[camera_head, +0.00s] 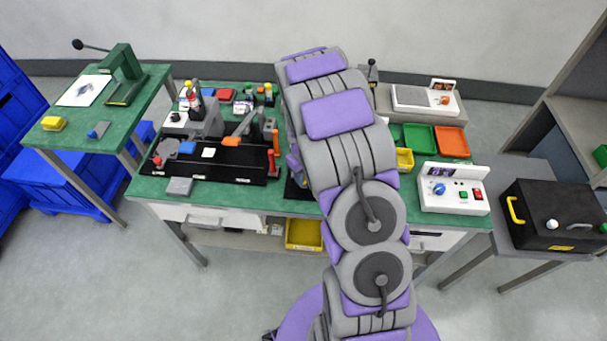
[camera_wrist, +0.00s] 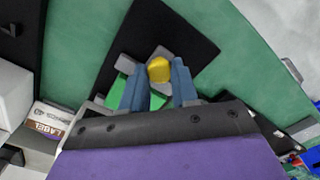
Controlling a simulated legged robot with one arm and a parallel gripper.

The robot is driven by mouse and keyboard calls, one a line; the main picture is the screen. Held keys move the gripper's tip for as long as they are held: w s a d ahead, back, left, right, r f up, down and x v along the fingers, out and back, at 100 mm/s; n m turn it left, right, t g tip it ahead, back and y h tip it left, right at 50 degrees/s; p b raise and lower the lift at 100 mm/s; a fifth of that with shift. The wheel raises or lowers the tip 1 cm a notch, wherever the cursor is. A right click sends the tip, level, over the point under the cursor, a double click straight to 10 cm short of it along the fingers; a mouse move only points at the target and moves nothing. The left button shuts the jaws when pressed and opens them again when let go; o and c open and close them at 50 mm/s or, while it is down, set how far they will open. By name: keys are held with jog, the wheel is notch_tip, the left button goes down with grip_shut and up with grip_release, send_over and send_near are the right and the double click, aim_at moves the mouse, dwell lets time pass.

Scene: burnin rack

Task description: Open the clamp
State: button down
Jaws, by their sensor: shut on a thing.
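In the wrist view my gripper (camera_wrist: 158,84) has its two blue fingers on either side of a yellow knob (camera_wrist: 159,69), shut on it. The knob appears to be the tip of the clamp's handle. Grey and green parts (camera_wrist: 118,88) around the fingers look like the clamp's body and what lies in it. They sit on a black plate (camera_wrist: 187,35) on the green bench top. My fingers and palm hide most of the clamp, so I cannot tell how its jaw stands. In the head view my arm covers the gripper and clamp.
On the green bench (camera_head: 150,188), a black tray fixture (camera_head: 215,172) with an orange-handled part stands left of my arm. A white control box (camera_head: 453,190) and green and orange trays (camera_head: 451,141) are on the right. A black case (camera_head: 553,215) sits on a side table.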

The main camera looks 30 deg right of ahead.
jog(key=shift+s, duration=0.15)
jog(key=shift+s+a+p, duration=0.25)
jog(key=shift+s+a, duration=0.3)
jog(key=shift+s, duration=0.2)
jog(key=shift+s+a+p, duration=0.2)
jog(key=shift+s+a, duration=0.35)
jog(key=shift+s, duration=0.2)
jog(key=shift+d, duration=0.1)
jog(key=c, duration=1.3)
grip_release()
jog(key=o, duration=0.4)
jog(key=shift+s, duration=0.1)
jog(key=shift+o, duration=0.3)
